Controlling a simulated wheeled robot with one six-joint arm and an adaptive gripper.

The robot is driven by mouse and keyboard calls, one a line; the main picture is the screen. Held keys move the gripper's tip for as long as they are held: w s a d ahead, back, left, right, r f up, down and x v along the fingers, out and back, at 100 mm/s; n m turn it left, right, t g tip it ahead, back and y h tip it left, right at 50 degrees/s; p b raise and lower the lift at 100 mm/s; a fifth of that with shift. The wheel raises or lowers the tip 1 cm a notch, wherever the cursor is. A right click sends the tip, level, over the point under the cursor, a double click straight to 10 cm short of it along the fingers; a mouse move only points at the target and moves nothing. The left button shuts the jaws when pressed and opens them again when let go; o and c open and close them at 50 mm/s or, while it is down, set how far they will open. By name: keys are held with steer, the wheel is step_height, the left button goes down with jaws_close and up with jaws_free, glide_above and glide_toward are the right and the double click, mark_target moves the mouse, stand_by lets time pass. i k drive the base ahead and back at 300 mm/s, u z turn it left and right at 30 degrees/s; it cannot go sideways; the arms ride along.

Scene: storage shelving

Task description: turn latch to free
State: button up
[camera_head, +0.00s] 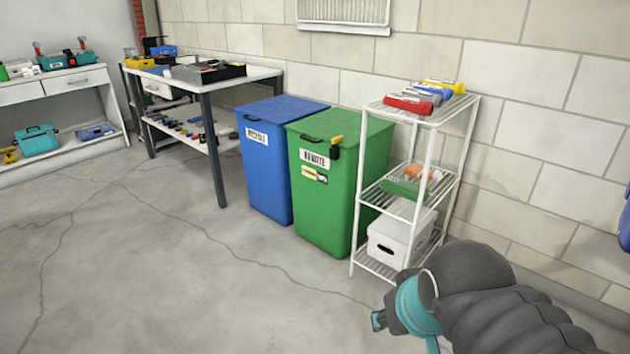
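A small latch (336,146) with a yellow lever and a black base sits near the top of the front of the green bin (336,205). The yellow lever points upward with a slight tilt. A black handle (311,138) is beside the latch, under the bin's lid edge. My gripper (378,319) is low at the right of the view, in front of the wire shelf and well apart from the latch. It is small and partly turned away, so its opening is not clear.
A blue bin (265,170) stands left of the green bin. A white wire shelf (420,118) with a white box (395,240) on its bottom tier stands close at the right. A workbench (260,73) is further left. The floor (190,290) in front is clear.

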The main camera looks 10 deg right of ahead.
mark_target(337, 139)
steer(key=z, duration=0.4)
steer(key=i, duration=0.6)
steer(key=z, duration=0.55)
steer(key=i, duration=1)
steer(key=u, duration=0.35)
